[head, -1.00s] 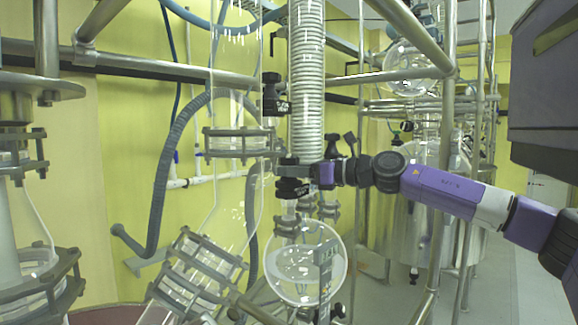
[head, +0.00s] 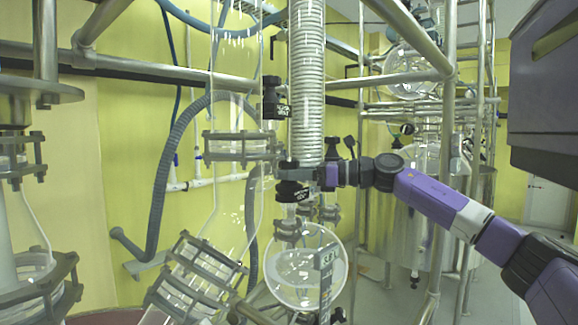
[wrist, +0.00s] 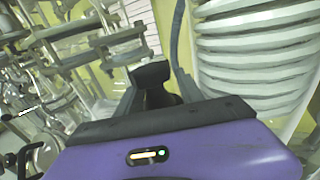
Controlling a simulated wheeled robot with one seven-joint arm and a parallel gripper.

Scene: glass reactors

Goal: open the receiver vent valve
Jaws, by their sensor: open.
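A black valve handle with a small white label (head: 291,192) is at the lower end of the ribbed column, above a round glass flask (head: 304,278). The label is too small to read. My gripper (head: 304,174) is at this handle, reaching in from the right, with its jaws open. Whether the fingers touch the handle is hidden. In the wrist view, a black knob-like part (wrist: 150,76) stands just beyond the dark front edge of my gripper. A second labelled black valve (head: 275,97) is higher up, left of the column.
The ribbed column (head: 306,80) rises right above my gripper and fills the wrist view's right side (wrist: 250,50). Clamped glass joints (head: 240,145) stand to the left. A steel upright (head: 447,130) and rails are near my arm. Open floor (head: 500,280) lies at right.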

